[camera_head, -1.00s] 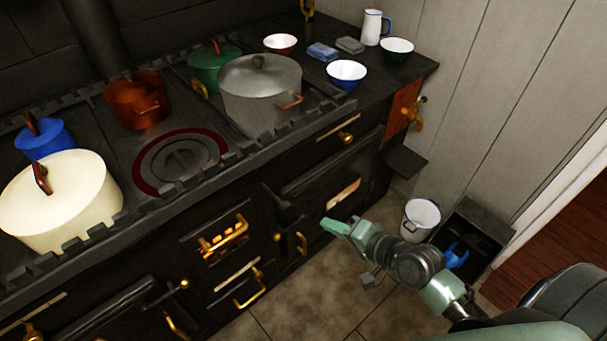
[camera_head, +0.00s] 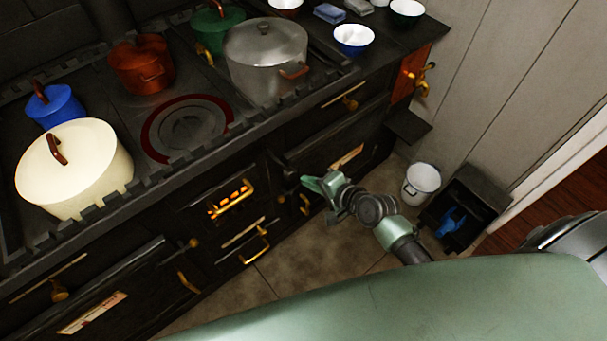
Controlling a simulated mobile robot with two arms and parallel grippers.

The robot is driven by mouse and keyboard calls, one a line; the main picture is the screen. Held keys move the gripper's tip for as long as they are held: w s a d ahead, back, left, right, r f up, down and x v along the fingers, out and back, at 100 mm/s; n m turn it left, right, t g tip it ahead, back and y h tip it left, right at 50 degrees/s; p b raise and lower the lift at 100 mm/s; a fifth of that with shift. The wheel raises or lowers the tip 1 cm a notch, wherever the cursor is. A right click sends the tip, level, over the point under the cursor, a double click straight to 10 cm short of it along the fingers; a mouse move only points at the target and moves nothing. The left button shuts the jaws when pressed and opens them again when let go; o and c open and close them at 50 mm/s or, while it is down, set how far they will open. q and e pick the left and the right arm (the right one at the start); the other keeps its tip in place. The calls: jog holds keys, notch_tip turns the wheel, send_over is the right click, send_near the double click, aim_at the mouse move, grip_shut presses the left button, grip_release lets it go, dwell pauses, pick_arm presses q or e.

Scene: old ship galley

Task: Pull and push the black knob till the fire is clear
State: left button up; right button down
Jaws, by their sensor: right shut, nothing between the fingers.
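The black knob (camera_head: 288,174) appears as a small dark shape on the dark stove front, just left of my right gripper; its details are hard to make out. My right gripper (camera_head: 308,183) is shut and empty, its pale green tip pointing left toward the stove front. I cannot tell whether the tip touches the knob. The fire (camera_head: 230,200) glows orange behind a barred grate with a brass handle, left of the gripper. My left gripper is not in view.
On the stove top (camera_head: 88,100) stand a cream pot (camera_head: 85,175), a blue pot (camera_head: 60,108), a copper pot (camera_head: 141,68) and a grey pot (camera_head: 262,60). A white bucket (camera_head: 421,184) and a dark bin (camera_head: 475,200) stand on the floor by the wall. Brass handles stick out from the stove.

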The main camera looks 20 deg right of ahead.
aim_at(286, 171)
jog(key=shift+w+a, duration=0.3)
jog(key=shift+w, duration=0.3)
jog(key=shift+w+a, duration=0.25)
jog(key=shift+w, duration=0.3)
jog(key=w+a, duration=0.2)
jog(key=w, duration=0.4)
jog(key=shift+w+a+r, duration=0.2)
jog(key=shift+w+r, duration=0.1)
jog(key=shift+w, duration=0.1)
